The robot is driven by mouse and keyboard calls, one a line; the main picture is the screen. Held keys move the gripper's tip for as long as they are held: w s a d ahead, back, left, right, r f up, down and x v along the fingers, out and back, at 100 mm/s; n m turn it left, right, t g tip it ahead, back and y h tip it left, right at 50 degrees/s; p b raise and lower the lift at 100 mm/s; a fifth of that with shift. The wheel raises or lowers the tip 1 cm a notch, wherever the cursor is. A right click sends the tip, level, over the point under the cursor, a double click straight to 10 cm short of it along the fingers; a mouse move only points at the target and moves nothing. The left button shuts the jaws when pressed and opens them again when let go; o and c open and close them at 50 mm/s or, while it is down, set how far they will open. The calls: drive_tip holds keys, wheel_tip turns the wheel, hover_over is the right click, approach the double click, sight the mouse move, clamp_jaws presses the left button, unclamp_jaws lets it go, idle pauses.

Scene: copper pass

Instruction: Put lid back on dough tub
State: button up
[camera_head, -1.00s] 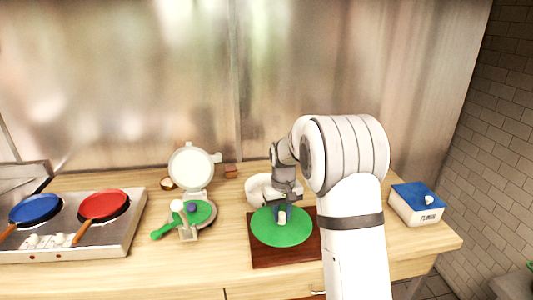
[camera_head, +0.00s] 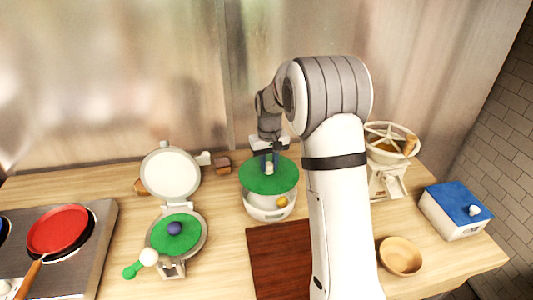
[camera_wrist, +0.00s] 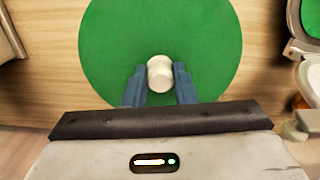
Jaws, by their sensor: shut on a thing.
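The lid is a flat green disc (camera_head: 285,181) with a pale knob (camera_head: 269,169). My gripper (camera_head: 269,160) is shut on that knob from above. In the wrist view, the blue fingers flank the knob (camera_wrist: 160,74) and the green lid (camera_wrist: 200,35) spreads beyond them. The white round tub (camera_head: 268,212) stands on the counter under the lid in the head view. The lid hides much of the tub's top, while part of its near side and an orange-yellow spot show. I cannot tell whether the lid touches the rim.
A brown board (camera_head: 275,255) lies in front of the tub. An open white press (camera_head: 172,170) with a green disc stands left. A grinder (camera_head: 388,160), wooden bowl (camera_head: 400,255) and blue-lidded flour box (camera_head: 455,212) stand right. A stove with a red pan (camera_head: 60,230) is far left.

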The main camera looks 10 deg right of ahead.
drive_tip(key=shift+w+d+f, duration=0.1)
drive_tip(key=shift+f+b, duration=0.95)
drive_tip(key=shift+f, duration=0.5)
drive_tip(key=shift+f+b, duration=1.05)
drive_tip(key=shift+f, duration=0.6)
drive_tip(key=shift+f+b, duration=0.15)
drive_tip(key=shift+b, duration=0.15)
drive_tip(key=o, duration=1.5)
drive_tip(key=shift+o, duration=0.2)
